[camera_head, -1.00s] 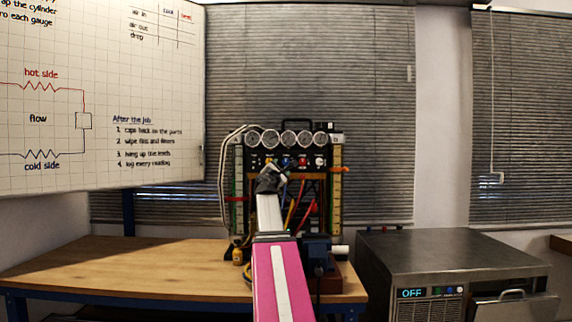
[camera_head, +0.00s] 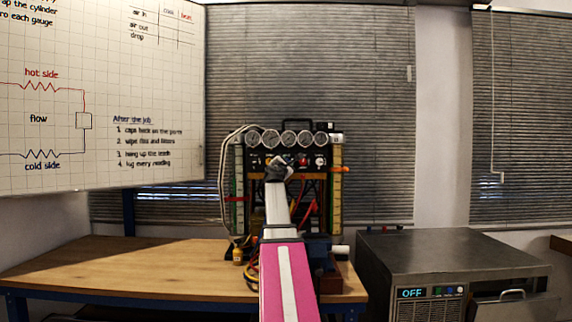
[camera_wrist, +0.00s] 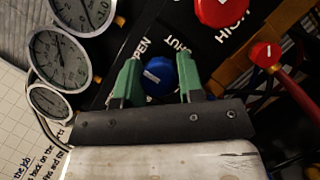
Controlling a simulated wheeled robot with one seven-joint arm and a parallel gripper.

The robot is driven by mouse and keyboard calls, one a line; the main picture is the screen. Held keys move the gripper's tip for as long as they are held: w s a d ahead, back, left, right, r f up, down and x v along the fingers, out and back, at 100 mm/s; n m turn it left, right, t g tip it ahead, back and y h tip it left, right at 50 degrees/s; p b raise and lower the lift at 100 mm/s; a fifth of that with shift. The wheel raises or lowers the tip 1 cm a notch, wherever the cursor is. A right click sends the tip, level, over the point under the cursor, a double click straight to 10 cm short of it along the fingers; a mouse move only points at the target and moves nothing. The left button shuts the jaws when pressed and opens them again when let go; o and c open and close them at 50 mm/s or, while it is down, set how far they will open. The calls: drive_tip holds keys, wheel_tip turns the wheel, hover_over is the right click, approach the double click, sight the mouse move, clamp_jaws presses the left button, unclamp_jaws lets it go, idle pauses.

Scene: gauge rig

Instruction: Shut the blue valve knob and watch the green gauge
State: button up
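The blue valve knob (camera_wrist: 158,76) sits on a black panel in the wrist view, between printed words OPEN and SHUT. A white mark on it slants toward the OPEN side. My gripper (camera_wrist: 158,82) has its two green fingers on either side of the knob, with visible gaps, so it is open. In the head view my gripper (camera_head: 278,168) is in front of the rig panel and the knob cannot be made out clearly. A row of several gauges (camera_head: 288,139) tops the rig; none shows as clearly green. Some gauges (camera_wrist: 60,58) also show in the wrist view.
A red knob (camera_wrist: 222,8) labelled HIGH and a small red-handled valve (camera_wrist: 265,54) are near in the wrist view. Hoses (camera_head: 306,208) hang below the panel. The wooden bench (camera_head: 150,268) is bare at left. A metal cabinet (camera_head: 445,250) reading OFF stands at right.

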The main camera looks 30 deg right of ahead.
drive_tip(key=shift+m, duration=0.4)
drive_tip(key=m+g, duration=0.2)
drive_tip(key=m, duration=0.4)
drive_tip(key=m+g+y, duration=0.1)
drive_tip(key=m, duration=0.1)
drive_tip(key=shift+m+g, duration=0.3)
drive_tip(key=shift+m, duration=0.1)
drive_tip(key=m+y, duration=0.1)
drive_tip(key=m, duration=0.2)
drive_tip(key=shift+m+g+y, duration=0.4)
drive_tip(key=m+y, duration=0.2)
drive_tip(key=m, duration=0.1)
drive_tip(key=shift+m, duration=0.3)
drive_tip(key=o, duration=0.9)
